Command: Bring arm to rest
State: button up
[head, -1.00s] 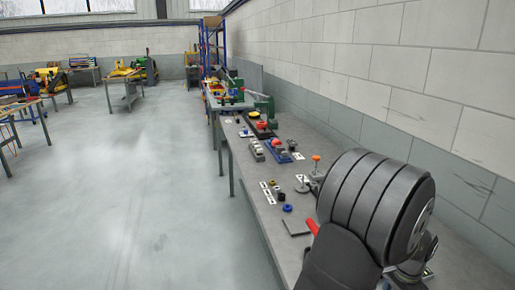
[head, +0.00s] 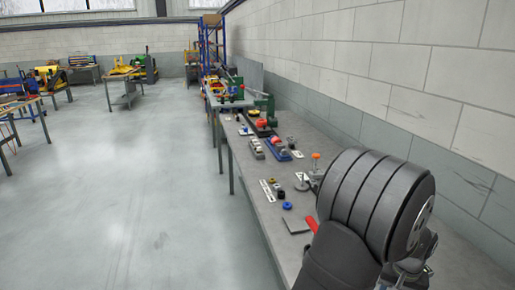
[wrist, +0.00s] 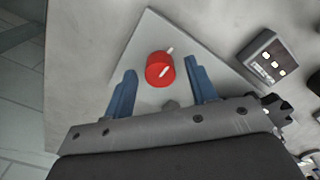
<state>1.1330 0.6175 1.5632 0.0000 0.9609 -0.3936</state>
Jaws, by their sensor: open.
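My gripper (wrist: 160,65) shows in the wrist view with two blue fingers spread apart. A red round knob (wrist: 158,70) with a pale pointer sits between and slightly beyond the fingers. No finger is seen touching it. The knob is on a light grey plate (wrist: 150,32) on the bench. In the head view my dark arm fills the lower right and hides the gripper. A red piece (head: 312,224) shows at the arm's left edge; I cannot tell whether it is the same knob.
The grey bench (head: 262,204) runs back along the block wall. A blue ring (head: 287,206), a blue tray (head: 278,150) and other small parts lie on it. A grey box with lit buttons (wrist: 267,60) stands right of the plate.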

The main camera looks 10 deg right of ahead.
jog(key=n, duration=0.4)
jog(key=shift+n, duration=0.3)
jog(key=shift+o, duration=0.2)
jog(key=o, duration=1)
jog(key=w+r, duration=0.3)
jog(key=w+r+n+h, duration=0.1)
jog(key=w+r, duration=0.1)
jog(key=w, duration=0.2)
jog(key=w+r+n+h, duration=0.1)
jog(key=w+r, duration=0.2)
jog(key=shift+w+d+r+t, duration=0.2)
jog(key=shift+w+r+t, duration=0.05)
jog(key=shift+r+t, duration=0.15)
jog(key=w+a+r+n+t+h, duration=0.1)
jog(key=w+a+r, duration=0.3)
jog(key=w+r, duration=0.35)
jog(key=w+a+r+n+t+h, duration=0.1)
jog(key=w+a+r, duration=0.2)
jog(key=w+r, duration=0.4)
jog(key=x, duration=1)
jog(key=shift+a+f, duration=0.15)
jog(key=shift+f, duration=0.15)
jog(key=v, duration=1)
jog(key=shift+w+r, duration=0.1)
jog(key=shift+w, duration=0.15)
